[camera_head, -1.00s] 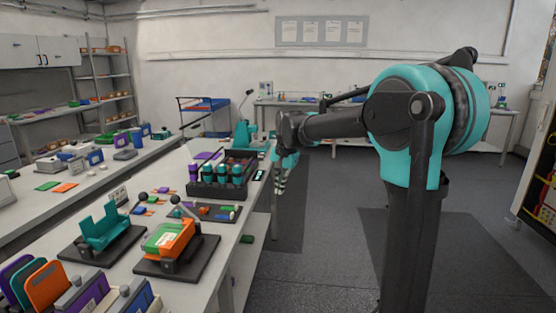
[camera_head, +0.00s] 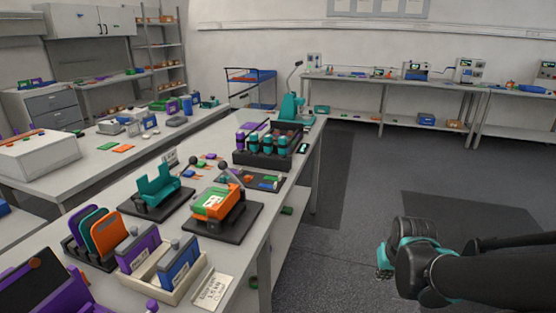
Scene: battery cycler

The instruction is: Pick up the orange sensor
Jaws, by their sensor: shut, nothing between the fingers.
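I cannot tell for sure which orange thing is the sensor. Small orange pieces (camera_head: 197,168) lie on the near bench beside the dark mat, too small to make out. A flat orange piece (camera_head: 123,148) lies on the bench further left. My gripper (camera_head: 383,272) is at the lower right, over the floor, well to the right of the bench. It is shut and empty, partly hidden by my arm's dark and teal links.
The near bench (camera_head: 120,212) holds a teal fixture (camera_head: 160,187), a rack of teal and purple cylinders (camera_head: 262,151), upright coloured plates (camera_head: 103,230) and purple and blue boxed units (camera_head: 180,262). Open grey floor (camera_head: 345,225) lies between bench and arm. Benches with instruments line the back wall.

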